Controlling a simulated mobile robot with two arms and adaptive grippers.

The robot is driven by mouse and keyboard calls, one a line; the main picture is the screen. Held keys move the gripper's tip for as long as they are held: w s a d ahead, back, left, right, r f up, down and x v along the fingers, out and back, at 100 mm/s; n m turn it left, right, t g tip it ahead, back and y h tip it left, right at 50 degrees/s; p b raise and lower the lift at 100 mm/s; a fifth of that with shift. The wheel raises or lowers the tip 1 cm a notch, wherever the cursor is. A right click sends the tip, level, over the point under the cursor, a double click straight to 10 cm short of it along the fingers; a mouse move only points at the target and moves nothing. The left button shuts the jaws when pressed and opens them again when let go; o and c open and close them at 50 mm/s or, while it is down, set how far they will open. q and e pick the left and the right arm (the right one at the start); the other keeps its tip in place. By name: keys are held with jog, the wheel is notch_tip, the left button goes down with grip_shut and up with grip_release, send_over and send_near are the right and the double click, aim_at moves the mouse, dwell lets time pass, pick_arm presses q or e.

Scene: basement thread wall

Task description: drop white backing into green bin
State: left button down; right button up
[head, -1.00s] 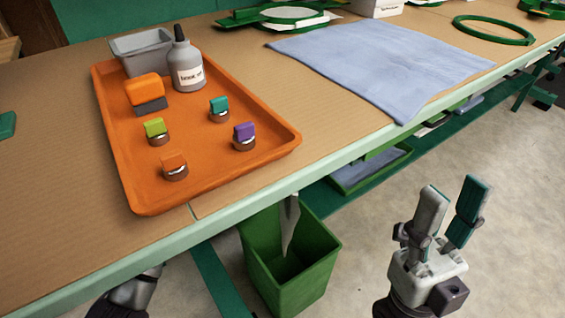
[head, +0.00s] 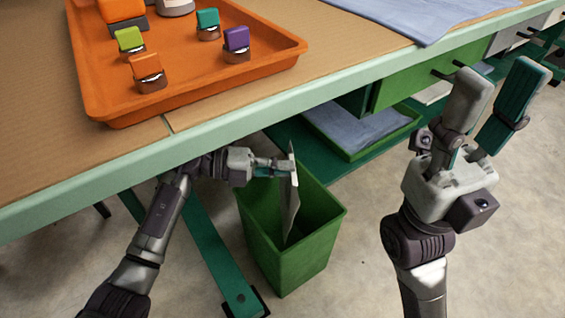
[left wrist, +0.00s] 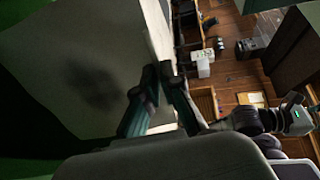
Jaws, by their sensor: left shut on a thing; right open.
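The white backing (head: 292,205) is a thin pale sheet. It hangs upright over the green bin (head: 321,215), its lower part inside the opening in the head view. My left gripper (head: 288,166) is shut on its upper part, below the table edge and above the bin's rim. In the left wrist view the fingers (left wrist: 158,85) pinch the edge of the backing (left wrist: 85,70), a large pale face with a dark shadow on it. My right gripper (head: 496,88) is open and empty, raised to the right of the bin.
The table edge (head: 190,142) runs just above my left gripper. An orange tray (head: 200,90) with several stamps stands on the table. A green table leg (head: 215,250) stands left of the bin. A lower tray with blue cloth (head: 355,130) sits behind the bin.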

pick_arm(q)
jog(key=shift+f, duration=0.5)
jog(key=c, duration=1.2)
grip_release()
jog(key=shift+c, duration=0.2)
jog(key=shift+a, duration=0.15)
jog(key=s+a+r, duration=0.1)
jog(key=a+r, duration=0.1)
jog(key=a, duration=0.9)
jog(key=shift+a, duration=0.3)
jog(key=shift+s, duration=0.2)
